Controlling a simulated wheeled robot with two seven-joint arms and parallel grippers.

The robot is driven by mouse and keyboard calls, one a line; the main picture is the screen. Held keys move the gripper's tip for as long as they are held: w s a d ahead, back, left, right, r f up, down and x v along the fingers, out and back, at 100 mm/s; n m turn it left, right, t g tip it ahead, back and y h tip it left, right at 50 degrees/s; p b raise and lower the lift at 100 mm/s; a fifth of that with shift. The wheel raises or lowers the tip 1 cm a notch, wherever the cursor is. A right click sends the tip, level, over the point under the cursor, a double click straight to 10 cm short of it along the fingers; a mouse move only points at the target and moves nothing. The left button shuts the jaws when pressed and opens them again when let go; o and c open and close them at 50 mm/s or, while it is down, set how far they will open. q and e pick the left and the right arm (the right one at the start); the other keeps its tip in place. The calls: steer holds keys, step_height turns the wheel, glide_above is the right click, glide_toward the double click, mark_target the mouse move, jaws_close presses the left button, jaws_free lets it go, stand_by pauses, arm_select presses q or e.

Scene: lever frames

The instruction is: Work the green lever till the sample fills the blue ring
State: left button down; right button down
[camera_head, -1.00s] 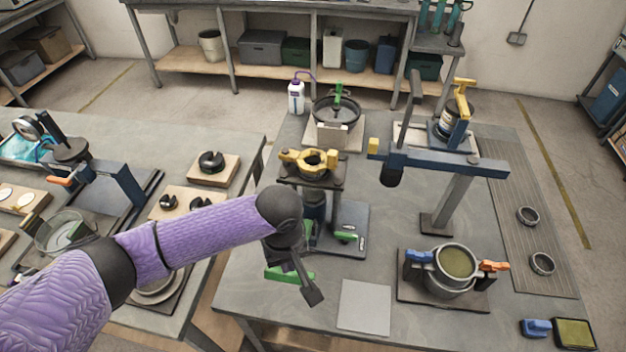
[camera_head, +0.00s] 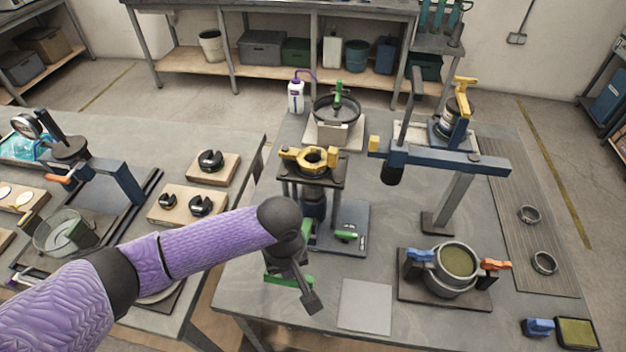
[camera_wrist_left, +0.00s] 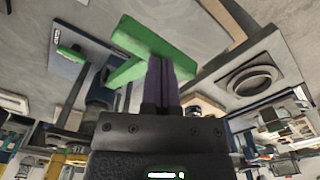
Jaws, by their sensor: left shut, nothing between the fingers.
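A green lever (camera_head: 303,281) shows low at the front of the stand topped by a yellow clamp (camera_head: 311,158); my gripper hides part of it. My left gripper (camera_head: 311,301) is shut and empty, in front of the lever in the head view. In the left wrist view the shut fingers (camera_wrist_left: 163,82) overlap the green bars (camera_wrist_left: 152,44); I cannot tell whether they touch. A second small green handle (camera_head: 346,235) sits on the stand's base plate. I cannot make out a blue ring or the sample in this stand. My right gripper is out of view.
A pot (camera_head: 457,264) with blue and orange clamps stands at right on a dark plate. A blue lever frame (camera_head: 440,160) rises behind it. A pale square plate (camera_head: 365,306) lies flat at the table's front. The left table carries weights on wooden blocks (camera_head: 187,205).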

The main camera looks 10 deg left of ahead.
arm_select(q)
steer(key=shift+s+f+b, duration=0.25)
steer(key=shift+f+b, duration=0.5)
steer(key=shift+f, duration=1.15)
steer(key=shift+s+f+b, duration=0.2)
steer(key=shift+f+b, duration=0.55)
steer(key=shift+f, duration=1.1)
step_height(320, 180, up, 15)
steer(key=p, duration=1.5)
glide_above(288, 286)
steer(key=w, duration=0.2)
steer(key=shift+w+f, duration=0.15)
